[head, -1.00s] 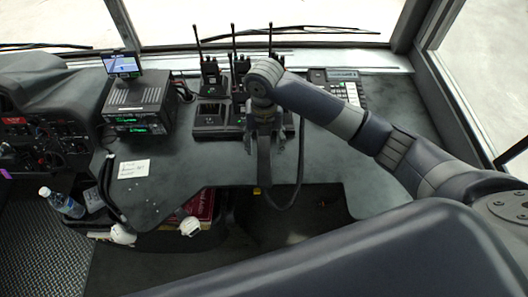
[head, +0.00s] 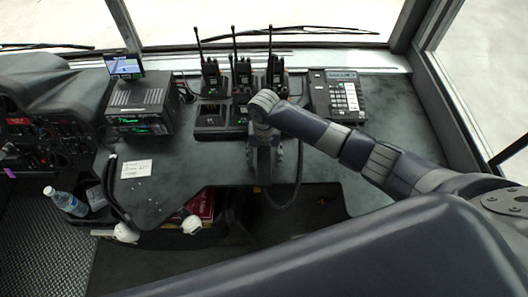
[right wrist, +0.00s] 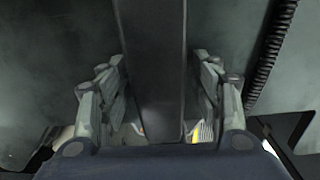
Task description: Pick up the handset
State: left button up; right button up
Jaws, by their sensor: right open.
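My right gripper (head: 264,160) is open over the front edge of the dashboard and points down. A long dark bar, which looks like the handset (right wrist: 152,70), runs between its spread fingers in the right wrist view. Gaps show between the bar and the fingers, so it is not clamped. In the head view the bar is mostly hidden by the wrist and hard to tell from the gripper. A dark cord (head: 298,180) loops beside the gripper; a coiled cord (right wrist: 273,50) shows in the right wrist view. My left gripper is not in view.
A desk phone (head: 338,98) with a keypad sits right of the gripper. Several radios (head: 243,76) stand in chargers behind it. A radio unit with a screen (head: 140,105) and a paper note (head: 136,168) are to the left. The dashboard at right is clear.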

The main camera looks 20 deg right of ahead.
jog(key=c, duration=1.3)
jog(key=shift+r, duration=0.1)
